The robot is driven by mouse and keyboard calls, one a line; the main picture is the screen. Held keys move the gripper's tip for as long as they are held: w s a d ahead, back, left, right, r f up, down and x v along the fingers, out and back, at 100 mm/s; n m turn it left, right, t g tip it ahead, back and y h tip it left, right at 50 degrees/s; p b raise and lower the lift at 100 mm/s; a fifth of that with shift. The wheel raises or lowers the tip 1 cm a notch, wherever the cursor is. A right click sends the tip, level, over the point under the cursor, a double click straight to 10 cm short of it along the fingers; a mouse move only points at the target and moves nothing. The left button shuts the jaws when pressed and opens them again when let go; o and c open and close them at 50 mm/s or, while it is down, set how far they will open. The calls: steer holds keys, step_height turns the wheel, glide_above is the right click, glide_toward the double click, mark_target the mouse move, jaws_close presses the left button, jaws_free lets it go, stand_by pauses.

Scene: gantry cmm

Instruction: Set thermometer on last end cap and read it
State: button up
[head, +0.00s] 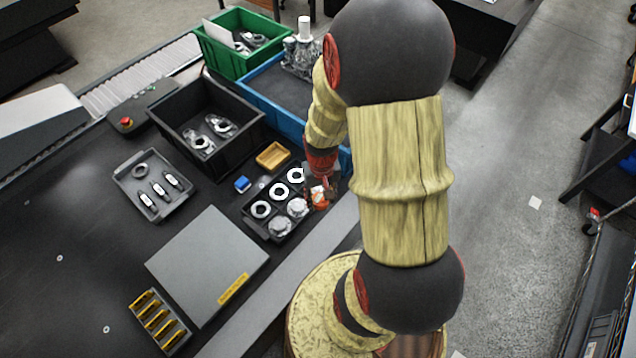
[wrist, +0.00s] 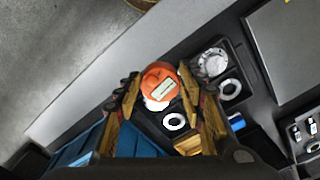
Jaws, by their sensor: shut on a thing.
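My gripper (wrist: 160,88) is shut on an orange thermometer (wrist: 159,78) with a pale display facing the wrist camera. In the head view the thermometer (head: 320,198) shows at the right end of a black tray (head: 250,222), below my gripper (head: 322,187). A pale edge shows just under the thermometer in the wrist view; I cannot tell whether the two touch. Two silver end caps (head: 297,207) (head: 280,227) and several white rings (head: 261,209) sit in the tray. One silver cap (wrist: 213,62) also shows in the wrist view.
A blue block (head: 242,184) and a yellow bin (head: 272,156) stand close behind the tray. A black crate (head: 205,165) with metal parts and a blue crate (head: 280,115) are farther back. A grey plate (head: 206,264) lies at the front left.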

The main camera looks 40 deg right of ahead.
steer(key=shift+d+f, duration=0.1)
steer(key=shift+d, duration=0.1)
steer(key=w+d+f+b, duration=0.1)
steer(key=w+d+f, duration=0.1)
steer(key=w+f, duration=0.1)
steer(key=w+d+f+b, duration=0.1)
steer(key=w+d+f, duration=0.2)
steer(key=w, duration=0.1)
steer(key=w+d+f+b, duration=0.1)
steer(key=w+d+f, duration=0.2)
steer(key=shift+w+f, duration=0.15)
steer(key=shift+w, duration=0.25)
steer(key=shift+w+f, duration=0.1)
steer(key=shift+f, duration=0.15)
steer(key=shift+d+f+b, duration=0.1)
steer(key=shift+f+b, duration=0.5)
steer(key=shift+f, duration=0.9)
steer(key=shift+f, duration=0.1)
steer(key=o, duration=1.3)
